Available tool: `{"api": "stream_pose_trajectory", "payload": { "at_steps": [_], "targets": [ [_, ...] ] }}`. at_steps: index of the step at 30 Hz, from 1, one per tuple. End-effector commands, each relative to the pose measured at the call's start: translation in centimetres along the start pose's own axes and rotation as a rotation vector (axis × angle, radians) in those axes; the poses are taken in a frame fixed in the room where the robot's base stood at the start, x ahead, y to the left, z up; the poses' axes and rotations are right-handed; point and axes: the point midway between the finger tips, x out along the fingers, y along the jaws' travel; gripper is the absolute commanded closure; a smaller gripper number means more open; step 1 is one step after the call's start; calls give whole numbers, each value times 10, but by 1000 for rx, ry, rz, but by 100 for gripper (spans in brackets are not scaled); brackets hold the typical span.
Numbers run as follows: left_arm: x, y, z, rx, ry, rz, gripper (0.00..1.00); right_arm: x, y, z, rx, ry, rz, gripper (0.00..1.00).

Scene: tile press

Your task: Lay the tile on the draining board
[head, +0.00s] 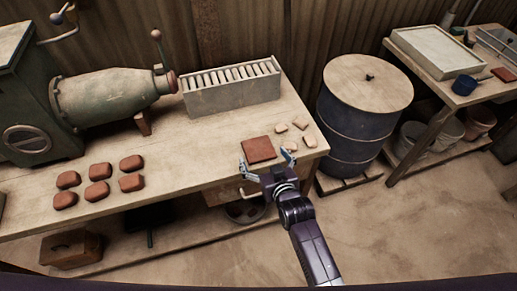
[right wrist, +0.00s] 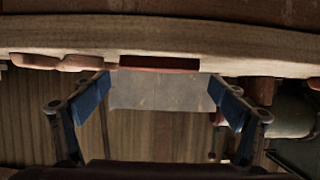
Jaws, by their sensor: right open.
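A flat, square red-brown tile (head: 258,149) lies on the wooden workbench near its front right corner. Its thin edge (right wrist: 160,64) shows in the right wrist view, between and beyond the fingertips. My right gripper (head: 266,161) is open and empty at the bench's front edge, its fingers spread to either side of the tile's near edge. It also shows in the right wrist view (right wrist: 160,82). I cannot tell for sure which thing is the draining board. A grey slatted rack (head: 232,97) stands behind the tile. My left gripper is not in view.
Small clay scraps (head: 296,126) lie right of the tile. Several clay blocks (head: 97,171) and a green machine (head: 108,97) occupy the bench's left. A blue drum (head: 352,125) with a wooden lid stands right of the bench. A pale shallow tray (head: 436,53) rests on the far right table.

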Motion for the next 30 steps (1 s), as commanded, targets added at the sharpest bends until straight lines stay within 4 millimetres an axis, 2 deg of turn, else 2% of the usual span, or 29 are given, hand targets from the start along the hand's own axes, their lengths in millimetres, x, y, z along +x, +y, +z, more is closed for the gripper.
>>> {"api": "stream_pose_trajectory", "payload": {
  "at_steps": [6, 16, 30],
  "targets": [
    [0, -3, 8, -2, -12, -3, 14, 23, 1, 1, 1, 0, 0, 10],
    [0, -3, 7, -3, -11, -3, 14, 27, 1, 0, 0, 1, 0, 11],
    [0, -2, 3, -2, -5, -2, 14, 26, 1, 1, 0, 0, 0, 63]
  ]
}}
